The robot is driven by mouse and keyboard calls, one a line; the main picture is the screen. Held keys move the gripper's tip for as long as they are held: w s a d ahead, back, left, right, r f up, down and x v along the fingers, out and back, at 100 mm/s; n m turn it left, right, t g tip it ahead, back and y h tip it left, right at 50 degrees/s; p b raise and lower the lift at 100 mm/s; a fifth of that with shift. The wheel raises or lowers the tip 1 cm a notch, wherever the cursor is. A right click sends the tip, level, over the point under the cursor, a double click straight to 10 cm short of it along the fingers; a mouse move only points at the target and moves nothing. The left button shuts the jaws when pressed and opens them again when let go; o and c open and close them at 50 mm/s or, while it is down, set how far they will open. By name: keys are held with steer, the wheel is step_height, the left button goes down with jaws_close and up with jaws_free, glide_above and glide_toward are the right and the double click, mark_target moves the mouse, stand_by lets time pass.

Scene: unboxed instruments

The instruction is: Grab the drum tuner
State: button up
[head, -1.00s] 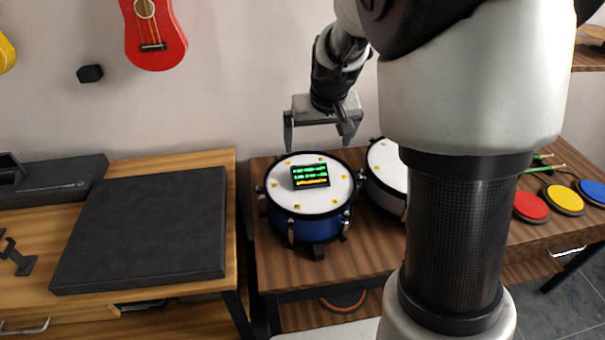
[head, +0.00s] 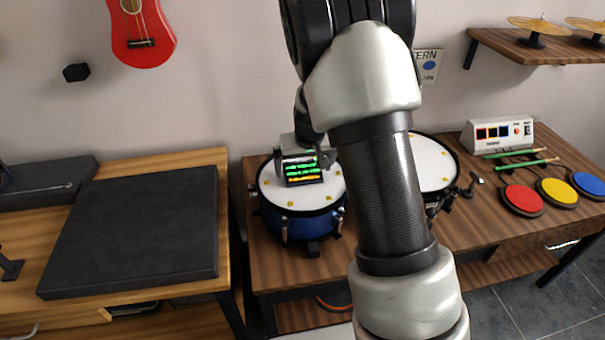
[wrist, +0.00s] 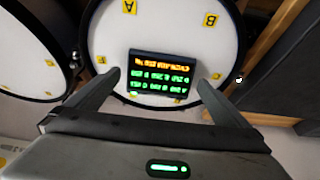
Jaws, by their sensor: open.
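The drum tuner (head: 302,169) is a small dark box with a lit screen of green and orange lines. It rests on the white head of the blue drum (head: 301,225). My gripper (head: 301,172) is low over that drum, at the tuner. In the wrist view my open gripper (wrist: 158,82) has one finger on each side of the tuner (wrist: 161,76), with a gap on both sides. The fingertips reach alongside the tuner's nearer part. I cannot tell how high they are above the drum head.
A second white-headed drum (head: 432,165) stands close to the right, partly behind my arm. Coloured pads (head: 557,192), green sticks (head: 520,162) and a white module (head: 497,134) lie farther right. A dark slab (head: 135,240) covers the left table. A shelf with cymbals (head: 533,24) hangs upper right.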

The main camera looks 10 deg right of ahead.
steer(key=shift+w+f, duration=0.2)
steer(key=shift+f, duration=0.3)
steer(key=c, duration=1)
steer(key=shift+c, duration=0.2)
steer(key=shift+r, duration=0.15)
